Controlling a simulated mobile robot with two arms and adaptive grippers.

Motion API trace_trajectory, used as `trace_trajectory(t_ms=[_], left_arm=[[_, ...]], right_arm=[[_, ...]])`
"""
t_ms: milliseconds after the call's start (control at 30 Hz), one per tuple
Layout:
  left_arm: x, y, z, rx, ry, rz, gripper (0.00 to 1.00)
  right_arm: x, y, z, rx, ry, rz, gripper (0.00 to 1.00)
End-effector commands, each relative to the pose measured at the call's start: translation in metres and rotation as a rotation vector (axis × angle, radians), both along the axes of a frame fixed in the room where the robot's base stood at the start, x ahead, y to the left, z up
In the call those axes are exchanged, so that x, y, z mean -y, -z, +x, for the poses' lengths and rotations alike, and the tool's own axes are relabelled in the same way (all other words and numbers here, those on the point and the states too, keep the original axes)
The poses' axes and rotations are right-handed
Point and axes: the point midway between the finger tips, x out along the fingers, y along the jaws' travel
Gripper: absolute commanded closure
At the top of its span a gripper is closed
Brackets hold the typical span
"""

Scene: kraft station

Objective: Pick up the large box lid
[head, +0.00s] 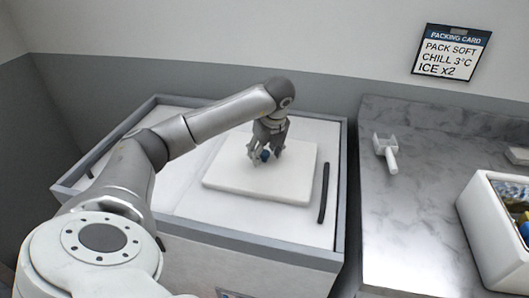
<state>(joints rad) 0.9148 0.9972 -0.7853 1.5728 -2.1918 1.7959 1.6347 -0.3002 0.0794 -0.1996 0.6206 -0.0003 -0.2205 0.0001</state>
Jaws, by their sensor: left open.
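A white slab-like lid (235,184), which looks like the large box lid, lies flat on the white top of a grey-rimmed chest. A small dark blue knob (265,155) shows near the lid's middle. My left gripper (265,159) points down over the lid with its fingers open on either side of the knob. Whether the fingers touch the knob, I cannot tell. The gripper hides part of the lid behind it. My right gripper is out of view.
The chest (341,190) has dark handles on its top, one (323,192) right of the lid. A marble counter (415,220) to the right holds a white scoop (391,157) and an open white box (485,240) with items inside. A packing card (451,52) hangs on the wall.

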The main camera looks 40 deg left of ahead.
Motion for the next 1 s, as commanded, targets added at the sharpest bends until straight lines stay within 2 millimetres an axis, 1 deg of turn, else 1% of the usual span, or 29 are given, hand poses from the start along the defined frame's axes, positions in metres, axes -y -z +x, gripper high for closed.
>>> trace_trajectory(t_ms=[33, 67, 467, 833, 933, 1000], left_arm=[[0.0, 0.0, 0.0, 0.0, 0.0, 0.0, 0.46], [0.0, 0.0, 0.0, 0.0, 0.0, 0.0, 0.48], [0.0, 0.0, 0.0, 0.0, 0.0, -0.001, 1.0], [0.0, -0.003, 0.0, 0.001, 0.0, 0.0, 1.0], [0.0, -0.009, 0.001, 0.002, 0.001, -0.002, 1.0], [0.0, -0.018, 0.001, 0.004, 0.0, -0.001, 1.0]], right_arm=[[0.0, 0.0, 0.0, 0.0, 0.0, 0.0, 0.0], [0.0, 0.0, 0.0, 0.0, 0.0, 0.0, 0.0], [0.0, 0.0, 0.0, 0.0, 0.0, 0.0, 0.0], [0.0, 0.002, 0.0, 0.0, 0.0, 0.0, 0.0], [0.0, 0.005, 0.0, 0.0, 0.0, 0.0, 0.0], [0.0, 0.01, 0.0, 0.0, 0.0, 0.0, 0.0]])
